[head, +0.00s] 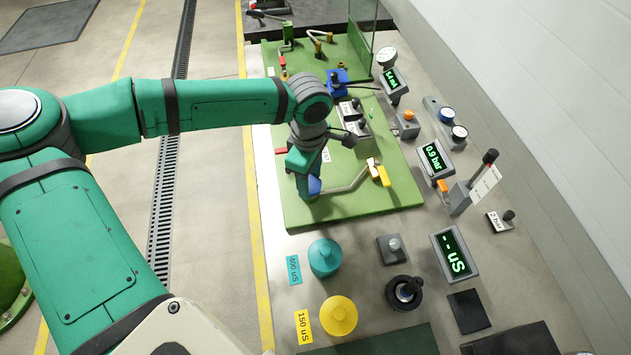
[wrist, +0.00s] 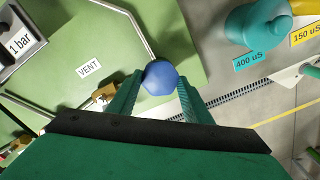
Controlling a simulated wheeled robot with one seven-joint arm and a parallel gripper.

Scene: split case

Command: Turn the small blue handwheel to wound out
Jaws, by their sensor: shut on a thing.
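The small blue handwheel (wrist: 160,77) sits at the end of a bent metal pipe on the green board, near the VENT label (wrist: 88,67). In the wrist view my gripper (wrist: 159,84) has one green finger on each side of the handwheel and is shut on it. In the head view my gripper (head: 301,182) points down at the front left of the green board, and part of the blue handwheel (head: 314,186) shows beside it. The handwheel's stem and any wound-in or wound-out marking are hidden.
A yellow-handled valve (head: 380,173) is on the same pipe to the right. A 0.9 bar display (head: 435,158) stands beyond the board. Teal (head: 325,257) and yellow (head: 338,315) bottles stand in front of the board. Open floor lies left of the bench.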

